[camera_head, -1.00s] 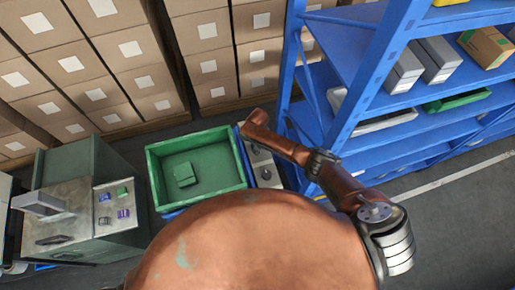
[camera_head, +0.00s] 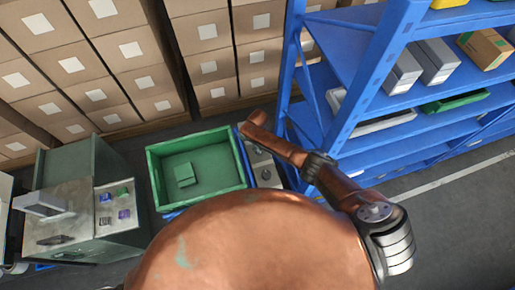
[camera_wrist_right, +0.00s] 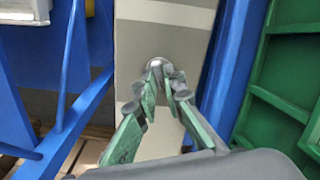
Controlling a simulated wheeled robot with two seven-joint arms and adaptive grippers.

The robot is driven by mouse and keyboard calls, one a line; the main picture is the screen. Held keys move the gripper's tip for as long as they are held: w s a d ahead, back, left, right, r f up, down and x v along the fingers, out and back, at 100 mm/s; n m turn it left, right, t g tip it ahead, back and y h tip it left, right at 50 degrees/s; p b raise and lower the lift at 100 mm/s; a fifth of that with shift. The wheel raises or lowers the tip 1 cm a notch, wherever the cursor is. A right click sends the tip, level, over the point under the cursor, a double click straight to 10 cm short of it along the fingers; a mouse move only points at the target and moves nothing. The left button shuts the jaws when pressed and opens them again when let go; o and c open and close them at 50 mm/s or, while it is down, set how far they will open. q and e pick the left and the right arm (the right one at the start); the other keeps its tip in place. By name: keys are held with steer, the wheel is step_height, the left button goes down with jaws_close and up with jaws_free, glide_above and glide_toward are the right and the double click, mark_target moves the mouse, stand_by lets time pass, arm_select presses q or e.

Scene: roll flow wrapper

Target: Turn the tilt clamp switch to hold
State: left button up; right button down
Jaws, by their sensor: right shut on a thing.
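A narrow pale panel (camera_head: 263,169) stands between the green bin and the blue shelf in the head view, with small dark knobs on it. In the right wrist view the panel (camera_wrist_right: 170,25) fills the middle, with grey bands across it. A small round metallic switch knob (camera_wrist_right: 157,63) sits on it. My right gripper (camera_wrist_right: 165,75) has its fingertips closed together at this knob, shut on it. The fingers cover part of the knob, so its pointing direction and any label cannot be read. In the head view my right arm hides the gripper. My left gripper is not in view.
A green bin (camera_head: 196,132) holding a small green block (camera_head: 185,174) stands left of the panel. Blue shelving (camera_head: 350,107) rises close on the right. A grey-green machine cabinet (camera_head: 110,238) with small controls stands at left. Stacked cartons (camera_head: 205,90) line the back.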

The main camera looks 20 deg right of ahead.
steer(key=m+p, duration=0.2)
steer(key=m, duration=0.3)
steer(key=m+p, duration=0.1)
steer(key=m, duration=0.4)
steer(key=shift+d, duration=0.15)
steer(key=shift+m, duration=0.3)
stand_by(0.3)
steer(key=c, duration=2)
jaws_free()
step_height(320, 180, up, 12)
